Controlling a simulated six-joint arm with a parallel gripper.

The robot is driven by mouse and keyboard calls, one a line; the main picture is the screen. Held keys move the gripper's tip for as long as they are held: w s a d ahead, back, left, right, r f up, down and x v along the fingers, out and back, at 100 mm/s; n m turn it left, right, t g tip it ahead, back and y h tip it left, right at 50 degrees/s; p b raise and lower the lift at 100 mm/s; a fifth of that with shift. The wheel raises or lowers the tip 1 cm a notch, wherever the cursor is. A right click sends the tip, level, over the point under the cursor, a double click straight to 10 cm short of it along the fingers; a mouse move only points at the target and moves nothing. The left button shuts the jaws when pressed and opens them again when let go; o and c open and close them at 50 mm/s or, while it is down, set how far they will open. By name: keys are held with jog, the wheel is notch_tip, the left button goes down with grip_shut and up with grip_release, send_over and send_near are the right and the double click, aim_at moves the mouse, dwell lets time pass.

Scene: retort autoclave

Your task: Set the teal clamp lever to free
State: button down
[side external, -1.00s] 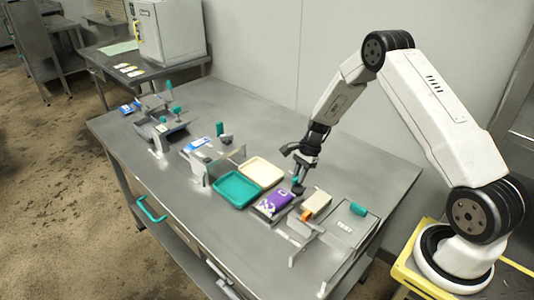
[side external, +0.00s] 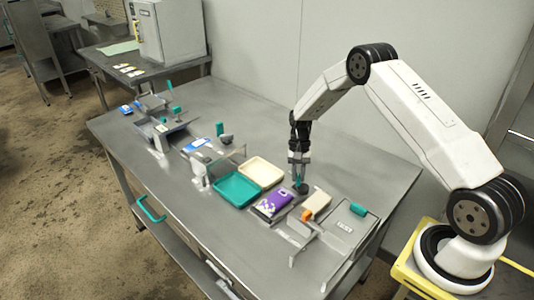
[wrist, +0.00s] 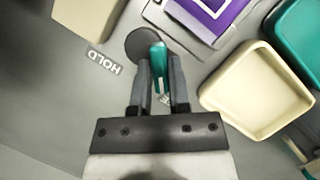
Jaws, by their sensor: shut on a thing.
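The teal clamp lever (wrist: 158,62) stands between the two fingers of my gripper (wrist: 160,70) in the wrist view. My gripper is shut on it. The lever rises from a round dark base (wrist: 142,44). A HOLD label (wrist: 104,61) lies on the bench to the left of the base. A second label (wrist: 165,98) lies below the lever, between the fingers, and is mostly covered; only its last letters show. In the side external view my gripper (side external: 299,174) points down at the lever, behind the purple packet.
A purple packet (side external: 277,202) and a cream block (side external: 317,203) sit close to the lever. A teal tray (side external: 224,203) and a cream tray (side external: 277,180) lie to the left. A metal fixture with a teal knob (side external: 357,209) stands at right.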

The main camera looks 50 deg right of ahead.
jog(key=shift+n, duration=0.4)
jog(key=c, duration=0.6)
grip_release()
jog(key=shift+r, duration=0.15)
jog(key=v, duration=0.7)
jog(key=shift+w+r, duration=0.15)
jog(key=shift+r, duration=0.1)
jog(key=shift+a+r, duration=0.1)
